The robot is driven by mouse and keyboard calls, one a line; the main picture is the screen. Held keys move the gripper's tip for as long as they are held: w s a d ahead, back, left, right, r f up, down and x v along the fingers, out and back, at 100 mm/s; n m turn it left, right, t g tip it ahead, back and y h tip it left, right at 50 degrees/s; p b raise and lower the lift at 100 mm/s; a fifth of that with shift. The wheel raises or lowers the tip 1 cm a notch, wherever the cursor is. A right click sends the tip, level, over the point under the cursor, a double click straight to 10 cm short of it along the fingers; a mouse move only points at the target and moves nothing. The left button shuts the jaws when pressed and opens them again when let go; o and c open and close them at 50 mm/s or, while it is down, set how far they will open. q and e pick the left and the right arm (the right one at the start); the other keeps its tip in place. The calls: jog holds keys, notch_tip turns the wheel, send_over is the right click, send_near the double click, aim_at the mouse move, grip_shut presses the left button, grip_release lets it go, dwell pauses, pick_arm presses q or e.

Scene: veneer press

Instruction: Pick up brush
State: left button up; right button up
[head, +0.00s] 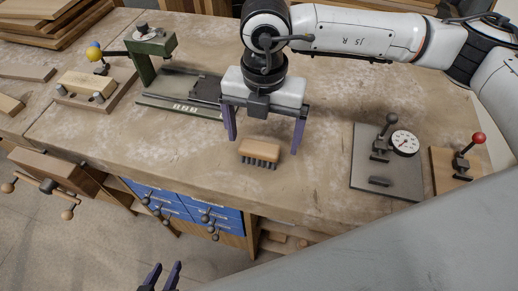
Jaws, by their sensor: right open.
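The brush (260,152) has a light wooden back and dark bristles. It lies bristles down on the workbench (310,190), close to its front edge. My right gripper (263,137) reaches in from the upper right, with its two purple fingers spread wide and empty. It is just behind and above the brush, which lies in front of the gap between the fingers; I cannot tell the exact height. Only the purple fingertips of my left gripper (163,273) show at the bottom edge. They are apart with nothing between them, well away from the brush.
A green press-like tool (152,62) stands at the left with a flat rail beside the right gripper. A grey plate with a dial gauge (404,143) and a red-knobbed clamp (470,150) stand at the right. A wooden vise (55,172) juts out at the front left. The bench around the brush is clear.

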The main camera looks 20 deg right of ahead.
aim_at(259, 146)
jog(key=shift+w+a+f+p, duration=0.1)
jog(key=shift+f+p, duration=0.05)
jog(key=shift+f, duration=0.75)
jog(key=shift+w+a+f+p, duration=0.1)
jog(key=shift+w+f+p, duration=0.05)
jog(key=shift+f, duration=0.75)
jog(key=shift+w+a+f+p, duration=0.1)
jog(key=shift+f+p, duration=0.05)
jog(key=shift+f, duration=0.75)
jog(key=c, duration=1.2)
jog(key=shift+r+b, duration=0.45)
jog(key=shift+r, duration=4.6)
